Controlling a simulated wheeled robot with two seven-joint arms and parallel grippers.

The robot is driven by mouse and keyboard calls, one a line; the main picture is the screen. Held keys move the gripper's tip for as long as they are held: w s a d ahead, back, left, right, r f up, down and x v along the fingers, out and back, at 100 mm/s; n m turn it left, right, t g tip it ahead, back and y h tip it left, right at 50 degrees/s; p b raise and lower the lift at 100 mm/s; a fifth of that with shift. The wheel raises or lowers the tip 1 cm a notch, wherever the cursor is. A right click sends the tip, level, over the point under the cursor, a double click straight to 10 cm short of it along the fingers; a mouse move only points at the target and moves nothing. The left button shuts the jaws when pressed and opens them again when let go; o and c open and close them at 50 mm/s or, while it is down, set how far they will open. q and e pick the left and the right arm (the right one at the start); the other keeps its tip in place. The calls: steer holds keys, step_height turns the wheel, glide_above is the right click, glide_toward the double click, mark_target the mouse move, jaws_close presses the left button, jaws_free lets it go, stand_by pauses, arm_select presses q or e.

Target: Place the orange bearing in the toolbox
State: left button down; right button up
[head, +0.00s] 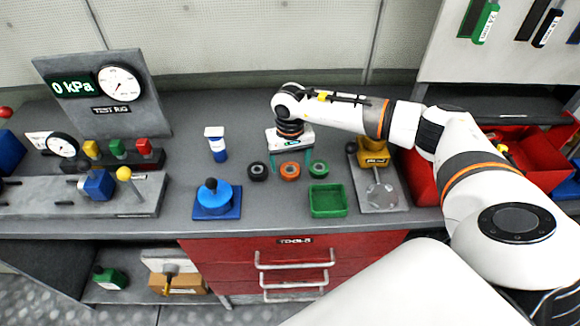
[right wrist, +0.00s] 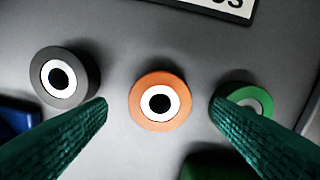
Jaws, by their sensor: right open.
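The orange bearing (head: 290,170) lies flat on the grey bench between a black bearing (head: 258,171) and a green bearing (head: 319,168). In the right wrist view the orange bearing (right wrist: 136,105) is centred between my green fingers, with its white ring facing up. My right gripper (head: 291,160) is open and empty above it, pointing down, with fingertips apart from the bearing on both sides. The red toolbox (head: 419,180) stands open at the right of the bench, partly hidden behind my right arm. My left gripper is not in view.
A green tray (head: 328,201) sits just in front of the bearings. A blue fixture (head: 216,200) is to the left, and a yellow-topped stand (head: 373,157) is between the bearings and the toolbox. A blue-and-white bottle (head: 216,143) stands behind left.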

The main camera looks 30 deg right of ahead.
steer(key=shift+f, duration=1.2)
steer(key=c, duration=1.2)
steer(key=shift+r, duration=0.15)
